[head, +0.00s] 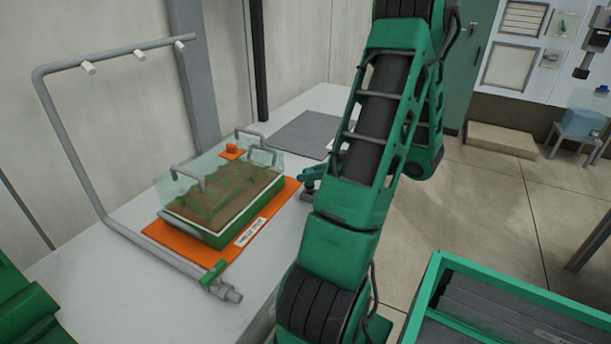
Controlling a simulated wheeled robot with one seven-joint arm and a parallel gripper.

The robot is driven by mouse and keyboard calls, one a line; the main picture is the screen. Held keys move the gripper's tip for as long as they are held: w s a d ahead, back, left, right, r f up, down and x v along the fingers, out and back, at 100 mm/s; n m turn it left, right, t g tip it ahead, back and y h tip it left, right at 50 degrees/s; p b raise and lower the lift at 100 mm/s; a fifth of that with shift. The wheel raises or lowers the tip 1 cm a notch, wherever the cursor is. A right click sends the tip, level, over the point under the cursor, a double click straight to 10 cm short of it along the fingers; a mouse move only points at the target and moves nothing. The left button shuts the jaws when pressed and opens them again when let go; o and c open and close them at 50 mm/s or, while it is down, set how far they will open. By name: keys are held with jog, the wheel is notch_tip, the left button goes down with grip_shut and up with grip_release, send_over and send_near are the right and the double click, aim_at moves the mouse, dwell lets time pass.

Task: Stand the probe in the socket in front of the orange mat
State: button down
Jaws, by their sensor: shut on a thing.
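An orange mat (159,231) lies on the pale bench, with a lettered white label on its front right edge. A green tray (215,239) with brown soil and leafy growth stands on it under a clear cover (178,184). My gripper (308,178) shows only in part, small and dark, just right of the mat, beside my green arm. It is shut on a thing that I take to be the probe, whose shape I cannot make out. I cannot pick out the socket; my arm hides part of the bench.
A grey pipe frame (82,160) with white nozzles rises at the left of the bench, and its lower pipe runs in front of the mat. A grey pad (305,133) lies flat farther back. A green-rimmed bin (432,277) stands at the lower right.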

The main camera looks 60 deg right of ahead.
jog(key=c, duration=1.6)
grip_release()
jog(key=shift+f, duration=0.1)
jog(key=shift+o, duration=0.2)
